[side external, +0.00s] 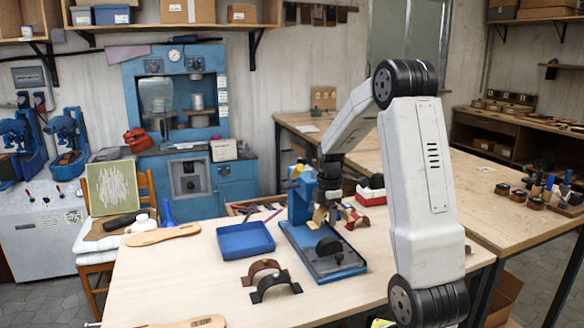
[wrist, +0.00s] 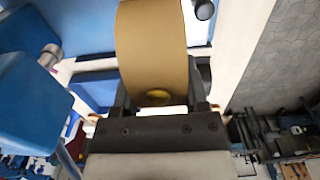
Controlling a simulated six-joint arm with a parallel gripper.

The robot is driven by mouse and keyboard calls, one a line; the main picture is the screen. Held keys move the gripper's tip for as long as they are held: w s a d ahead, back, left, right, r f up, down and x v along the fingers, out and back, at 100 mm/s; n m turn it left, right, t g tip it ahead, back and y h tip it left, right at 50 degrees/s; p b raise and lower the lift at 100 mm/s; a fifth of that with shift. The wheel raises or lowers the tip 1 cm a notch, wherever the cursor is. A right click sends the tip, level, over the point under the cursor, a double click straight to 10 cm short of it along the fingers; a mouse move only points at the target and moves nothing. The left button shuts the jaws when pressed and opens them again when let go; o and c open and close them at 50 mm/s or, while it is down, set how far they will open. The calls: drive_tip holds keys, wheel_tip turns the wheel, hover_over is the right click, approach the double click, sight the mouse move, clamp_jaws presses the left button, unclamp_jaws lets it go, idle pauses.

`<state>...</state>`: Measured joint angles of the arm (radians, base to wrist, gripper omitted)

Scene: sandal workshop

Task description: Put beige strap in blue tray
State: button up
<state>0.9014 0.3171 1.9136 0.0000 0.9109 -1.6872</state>
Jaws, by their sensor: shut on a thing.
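The beige strap (wrist: 150,45) is a curved tan band between the two fingers of my gripper (wrist: 160,97) in the wrist view. My gripper is shut on it. In the side view the strap (side external: 318,217) is small and partly hidden, and my gripper (side external: 327,204) is right at the blue press (side external: 300,212). I cannot tell whether the strap touches the press. The blue tray (side external: 245,251) lies on the pale table to the left of the press and looks empty.
A brown strap (side external: 262,267) and a black strap (side external: 276,286) stand arched in front of the tray. A red strap (side external: 355,219) is right of the press. A wooden sole (side external: 163,235) lies left of the tray. The table's front left is mostly clear.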

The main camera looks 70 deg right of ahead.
idle(0.6)
drive_tip(key=w+a+r+m, duration=0.2)
drive_tip(key=w+a, duration=0.5)
drive_tip(key=a, duration=0.3)
drive_tip(key=w+a+r+m, duration=0.1)
drive_tip(key=w+a, duration=0.5)
drive_tip(key=a, duration=0.4)
drive_tip(key=w+a+r+m, duration=0.2)
drive_tip(key=w+a, duration=0.5)
drive_tip(key=a, duration=0.4)
drive_tip(key=n, duration=0.5)
hover_over(242, 244)
wheel_tip(242, 244, down, 9)
drive_tip(key=shift+f, duration=0.2)
drive_tip(key=shift+f, duration=3.75)
drive_tip(key=shift+f, duration=0.3)
drive_tip(key=o, duration=1.3)
